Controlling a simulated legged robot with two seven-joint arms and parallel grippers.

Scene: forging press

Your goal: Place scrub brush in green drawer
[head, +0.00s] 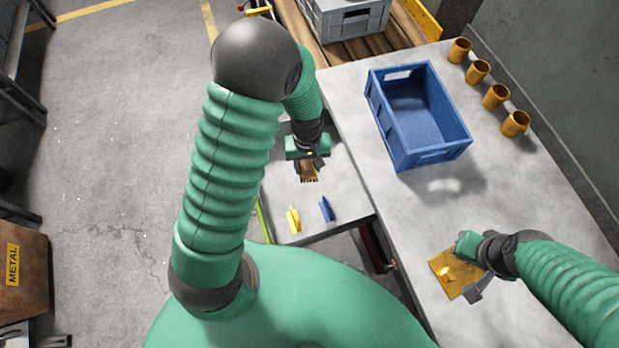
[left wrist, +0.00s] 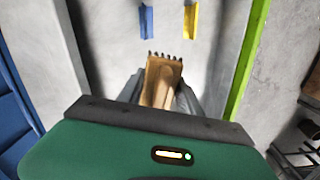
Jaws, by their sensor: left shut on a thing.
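The scrub brush (head: 309,171) is wooden with dark bristles. My left gripper (head: 308,163) is shut on it. In the left wrist view the brush (left wrist: 160,82) sticks out between the two fingers. It is over the grey inside of the open drawer (head: 338,186), whose green edge (head: 263,222) shows at the left in the head view. This edge also shows at the right in the left wrist view (left wrist: 251,50). I cannot tell whether the brush touches the drawer bottom. My right gripper (head: 470,268) is at an orange plate (head: 449,275) on the table; its opening is unclear.
A yellow piece (head: 294,219) and a blue piece (head: 326,209) lie in the drawer near the brush. A blue crate (head: 400,140) and several orange cups (head: 496,96) stand on the grey table. A grey crate (head: 345,20) stands at the back.

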